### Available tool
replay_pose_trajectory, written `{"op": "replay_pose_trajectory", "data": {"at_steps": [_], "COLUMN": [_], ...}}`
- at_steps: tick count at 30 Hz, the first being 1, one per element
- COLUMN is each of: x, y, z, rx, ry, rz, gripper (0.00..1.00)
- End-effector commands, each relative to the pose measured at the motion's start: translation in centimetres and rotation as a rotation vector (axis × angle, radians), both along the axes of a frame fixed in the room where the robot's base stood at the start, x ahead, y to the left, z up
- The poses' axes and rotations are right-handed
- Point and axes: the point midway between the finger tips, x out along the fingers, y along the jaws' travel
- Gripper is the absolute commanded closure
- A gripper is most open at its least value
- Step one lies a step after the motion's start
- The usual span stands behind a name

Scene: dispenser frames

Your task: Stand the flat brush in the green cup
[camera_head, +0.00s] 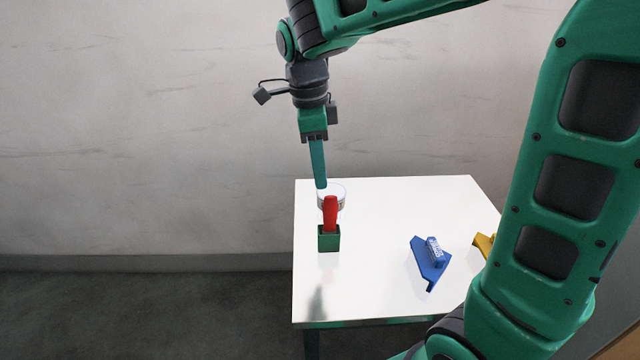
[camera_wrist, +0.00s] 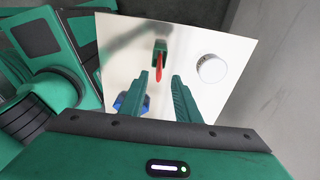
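The green cup (camera_head: 328,242) is a small square holder standing upright near the left edge of the white table. A red handle-like piece (camera_head: 330,212) stands nearly upright in it, with its lower end hidden inside; I take it for the flat brush, though no bristles show. In the wrist view the cup (camera_wrist: 160,47) and the red piece (camera_wrist: 159,72) appear beyond the fingertips. My gripper (camera_head: 320,186) points down, above and apart from the red piece. The wrist view shows my gripper (camera_wrist: 160,75) open, with nothing between its fingers.
A white round container (camera_head: 341,192) stands behind the cup. A blue piece with a white label-like patch (camera_head: 427,262) lies to the right on the white table (camera_head: 385,220). A yellow thing (camera_head: 484,243) is partly hidden by my arm. The table's middle is clear.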

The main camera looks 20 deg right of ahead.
Motion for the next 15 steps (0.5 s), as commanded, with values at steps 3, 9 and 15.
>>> {"op": "replay_pose_trajectory", "data": {"at_steps": [3, 9, 15], "x": [0.0, 0.0, -1.6], "y": [0.1, 0.1, -3.2], "z": [0.8, 1.0, 1.0], "rx": [0.001, 0.001, 0.004], "ry": [0.0, 0.0, 0.011], "rz": [0.001, 0.003, 0.108], "gripper": [0.71, 0.71, 0.71]}}
